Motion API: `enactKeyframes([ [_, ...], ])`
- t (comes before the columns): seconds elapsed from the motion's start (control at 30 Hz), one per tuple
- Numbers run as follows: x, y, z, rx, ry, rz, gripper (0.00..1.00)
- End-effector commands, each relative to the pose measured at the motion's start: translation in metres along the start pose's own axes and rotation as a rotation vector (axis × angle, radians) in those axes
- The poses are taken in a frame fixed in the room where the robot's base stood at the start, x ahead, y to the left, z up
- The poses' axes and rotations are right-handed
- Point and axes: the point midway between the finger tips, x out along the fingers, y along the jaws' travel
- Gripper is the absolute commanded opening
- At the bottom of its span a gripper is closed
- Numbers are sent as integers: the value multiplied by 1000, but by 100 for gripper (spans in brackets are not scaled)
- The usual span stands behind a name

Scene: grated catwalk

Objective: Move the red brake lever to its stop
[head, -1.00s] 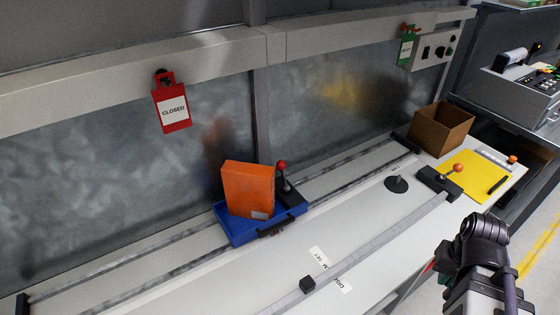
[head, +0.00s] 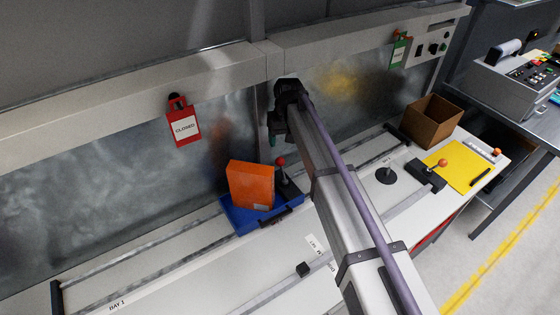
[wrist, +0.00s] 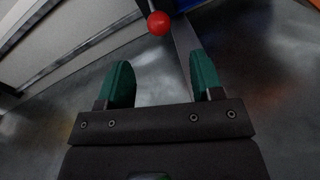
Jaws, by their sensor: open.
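The red brake lever (head: 281,162) has a red ball knob on a dark stem. It stands at the right of the blue tray-like carriage (head: 240,228), behind an orange box. My gripper (head: 273,138) is above the knob, beside the window post, partly hidden by my arm. In the wrist view, the green fingers of my gripper (wrist: 162,78) are apart with nothing between them. The red knob (wrist: 158,23) shows beyond the fingertips, near the top edge, roughly centred between them. The knob and fingers look apart. The lower stem is mostly hidden.
The orange box (head: 251,185) stands on the carriage, close left of the lever. Rails (head: 150,262) run along the bench. A red CLOSED tag (head: 184,122) hangs at left.

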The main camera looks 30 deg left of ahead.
Motion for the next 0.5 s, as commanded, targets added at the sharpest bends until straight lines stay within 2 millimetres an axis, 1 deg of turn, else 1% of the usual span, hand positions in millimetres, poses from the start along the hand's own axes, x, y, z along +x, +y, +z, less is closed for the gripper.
enactKeyframes([
  [0.03,18,1,0,0,0,0,60],
  [0.2,61,2,0,1,0,0,60],
  [0.3,83,2,0,1,0,0,60],
  [0.4,95,1,0,1,0,0,60],
  [0.5,97,1,0,1,0,0,60],
])
